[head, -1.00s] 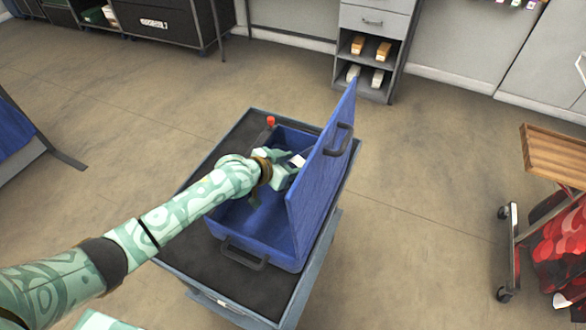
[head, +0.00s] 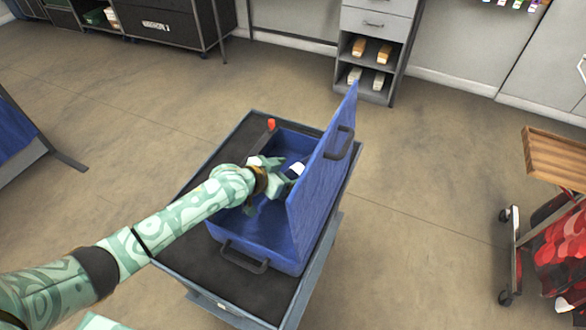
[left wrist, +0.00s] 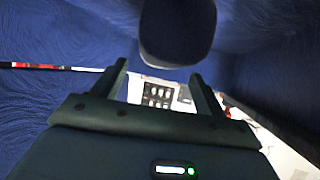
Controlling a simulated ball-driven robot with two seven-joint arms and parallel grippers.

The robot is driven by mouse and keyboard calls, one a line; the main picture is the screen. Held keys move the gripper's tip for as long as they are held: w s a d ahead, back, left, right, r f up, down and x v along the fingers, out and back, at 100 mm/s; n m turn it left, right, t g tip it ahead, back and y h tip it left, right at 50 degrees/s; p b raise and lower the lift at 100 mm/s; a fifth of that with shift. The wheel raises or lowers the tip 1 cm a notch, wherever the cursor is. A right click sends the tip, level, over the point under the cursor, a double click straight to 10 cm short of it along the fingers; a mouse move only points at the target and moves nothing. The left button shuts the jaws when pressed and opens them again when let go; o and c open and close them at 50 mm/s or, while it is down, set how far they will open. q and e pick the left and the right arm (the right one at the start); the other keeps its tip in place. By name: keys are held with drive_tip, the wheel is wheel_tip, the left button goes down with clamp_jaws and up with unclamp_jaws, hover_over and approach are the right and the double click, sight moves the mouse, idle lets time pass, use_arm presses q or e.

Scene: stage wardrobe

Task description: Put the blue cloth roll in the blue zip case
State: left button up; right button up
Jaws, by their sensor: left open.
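The blue zip case (head: 265,235) lies open on a dark-topped cart, its lid (head: 325,180) standing up on the right. My left gripper (head: 281,174) is open, at the mouth of the case beside the lid. A small pale patch (head: 297,169) with a dark edge shows just beyond its fingertips; I cannot tell whether it is part of the blue cloth roll. In the left wrist view, a dark rounded shape (left wrist: 178,32) sits ahead of the open fingers, with blue case walls around; I cannot tell what it is. My right gripper is out of view.
The cart (head: 185,240) has an upright orange-red object (head: 271,125) at its back corner. A wheeled stand with a wooden top (head: 557,155) and red fabric (head: 562,245) is at right. A grey shelf unit (head: 375,50) stands behind. The floor between is clear.

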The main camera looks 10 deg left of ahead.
use_arm(q)
drive_tip(key=p+v, duration=0.3)
drive_tip(key=v, duration=0.7)
drive_tip(key=shift+r, duration=0.1)
